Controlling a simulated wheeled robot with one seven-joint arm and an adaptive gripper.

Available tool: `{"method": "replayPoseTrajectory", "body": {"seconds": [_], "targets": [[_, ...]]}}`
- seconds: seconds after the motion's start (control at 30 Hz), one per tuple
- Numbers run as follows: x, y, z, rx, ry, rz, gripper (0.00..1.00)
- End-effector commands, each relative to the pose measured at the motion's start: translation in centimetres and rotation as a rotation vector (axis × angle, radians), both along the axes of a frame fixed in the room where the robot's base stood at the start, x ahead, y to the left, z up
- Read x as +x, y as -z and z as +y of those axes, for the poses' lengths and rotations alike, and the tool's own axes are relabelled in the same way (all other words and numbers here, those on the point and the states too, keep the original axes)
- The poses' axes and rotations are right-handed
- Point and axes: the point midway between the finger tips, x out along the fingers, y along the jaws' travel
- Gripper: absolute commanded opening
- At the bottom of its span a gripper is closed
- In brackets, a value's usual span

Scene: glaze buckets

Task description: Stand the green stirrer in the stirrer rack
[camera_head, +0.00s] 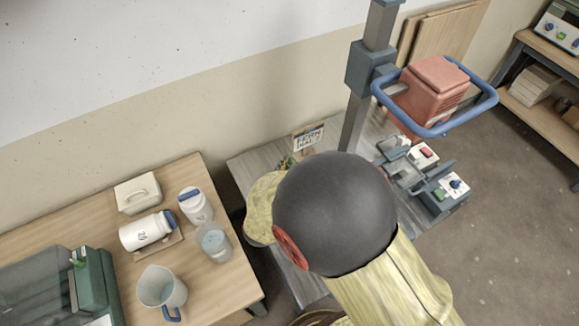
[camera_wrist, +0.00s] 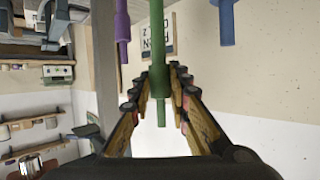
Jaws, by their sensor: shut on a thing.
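The green stirrer (camera_wrist: 157,50) is between the fingers of my gripper (camera_wrist: 160,82) in the wrist view, which looks upside down. The gripper is shut on it, and the stirrer runs lengthwise up the picture, its narrow end showing below the fingertips. A purple stirrer (camera_wrist: 122,28) is to its left and a blue one (camera_wrist: 227,18) to its right, both apart from it. I cannot make out the stirrer rack in either view. In the head view my arm hides the gripper and the green stirrer; some small coloured tips (camera_head: 286,162) show beside it.
A lettered sign (camera_head: 308,138) stands at the back of the grey table (camera_head: 243,166). A column mixer with a red head (camera_head: 432,92) and blue guard ring stands at right. The wooden table (camera_head: 217,282) at left holds jars, a jug and a beaker.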

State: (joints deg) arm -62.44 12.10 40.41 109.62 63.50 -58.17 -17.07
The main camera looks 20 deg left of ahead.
Motion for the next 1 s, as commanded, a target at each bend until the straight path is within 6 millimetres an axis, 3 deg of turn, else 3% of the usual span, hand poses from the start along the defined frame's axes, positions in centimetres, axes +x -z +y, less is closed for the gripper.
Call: {"method": "replayPoseTrajectory", "body": {"seconds": [0.57, 1.0], "targets": [[0.0, 0.0, 0.0, 0.001, 0.000, -0.001, 0.00], [0.0, 1.0, 0.0, 0.001, 0.000, -0.001, 0.00]]}}
